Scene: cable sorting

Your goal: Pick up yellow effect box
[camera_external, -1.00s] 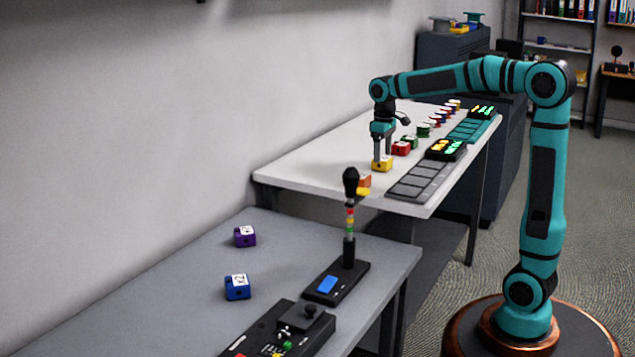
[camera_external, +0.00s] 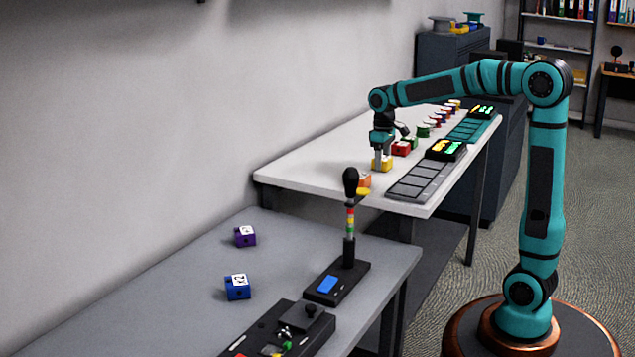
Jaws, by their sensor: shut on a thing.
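The yellow effect box (camera_external: 382,165) sits on the white table, near its front end. My gripper (camera_external: 382,157) points straight down over it, and its fingers are shut on the box. The box appears to rest on the table top; I cannot see a gap under it. The fingers hide part of the box's top.
An orange box (camera_external: 364,181) is close in front. A grey slotted tray (camera_external: 418,182) lies to the right. A black-topped microphone stand (camera_external: 350,215) rises from the nearer grey table.

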